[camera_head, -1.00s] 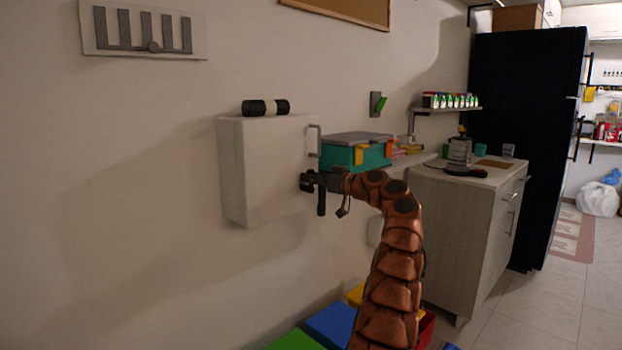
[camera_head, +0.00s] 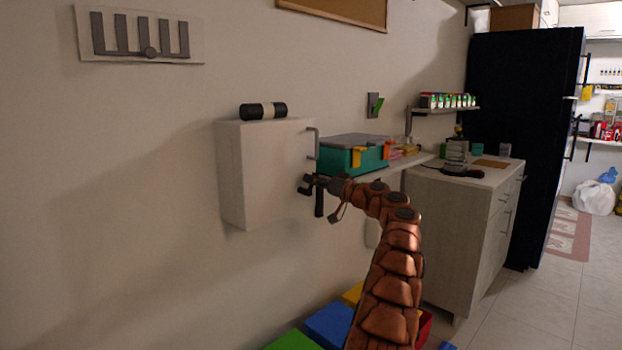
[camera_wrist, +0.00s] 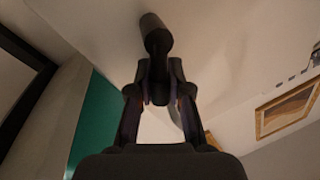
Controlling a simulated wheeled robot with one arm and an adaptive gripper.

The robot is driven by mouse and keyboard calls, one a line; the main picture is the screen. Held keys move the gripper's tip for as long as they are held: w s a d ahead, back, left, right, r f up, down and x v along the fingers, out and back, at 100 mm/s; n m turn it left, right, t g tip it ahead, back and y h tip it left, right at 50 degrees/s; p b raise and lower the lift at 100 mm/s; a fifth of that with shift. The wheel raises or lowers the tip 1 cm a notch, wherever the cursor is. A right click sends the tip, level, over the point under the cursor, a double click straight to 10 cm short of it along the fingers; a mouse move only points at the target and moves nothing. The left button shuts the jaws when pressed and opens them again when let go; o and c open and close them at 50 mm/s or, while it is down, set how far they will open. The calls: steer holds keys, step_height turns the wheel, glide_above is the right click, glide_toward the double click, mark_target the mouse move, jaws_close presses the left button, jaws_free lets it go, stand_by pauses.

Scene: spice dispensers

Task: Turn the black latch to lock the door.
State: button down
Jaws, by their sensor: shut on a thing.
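The white wall cabinet (camera_head: 262,175) has its door shut or nearly so, with a grey bar handle (camera_head: 313,142) at its right edge. The black latch (camera_wrist: 154,32) shows in the wrist view as a rounded dark bar rising from between the fingers. My gripper (camera_wrist: 160,92) is shut on it, one finger on each side. In the head view my gripper (camera_head: 310,186) is at the cabinet's lower right edge, below the handle. A dark bar hangs down there; I cannot tell whether it is latch or finger. The latch's mount is hidden.
A black and white cylinder (camera_head: 263,111) lies on top of the cabinet. A teal box (camera_head: 340,158) is on a shelf just right of it. Coloured bins (camera_head: 328,325) are below my arm. A counter (camera_head: 462,230) and black fridge (camera_head: 520,130) stand to the right.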

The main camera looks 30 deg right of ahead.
steer(key=m, duration=0.3)
steer(key=shift+w+d+f+t, duration=0.1)
steer(key=shift+d+f+t, duration=0.15)
steer(key=shift+d+t, duration=0.15)
steer(key=shift+w+d+f+m+t+h+p, duration=0.2)
steer(key=shift+f+m+h, duration=0.3)
steer(key=shift+m, duration=1.45)
steer(key=shift+s+d+f+m+t+h+p, duration=0.1)
steer(key=shift+d+f+m+t+h, duration=0.3)
steer(key=shift+m, duration=1.6)
steer(key=shift+w+d+f+m+t+h+p, duration=0.1)
steer(key=shift+f+m+h, duration=0.5)
steer(key=shift+m, duration=1.35)
steer(key=shift+s+f, duration=0.1)
steer(key=shift+f, duration=0.15)
steer(key=c, duration=1.1)
jaws_free()
steer(key=shift+s, duration=0.1)
steer(key=shift+v, duration=5.9)
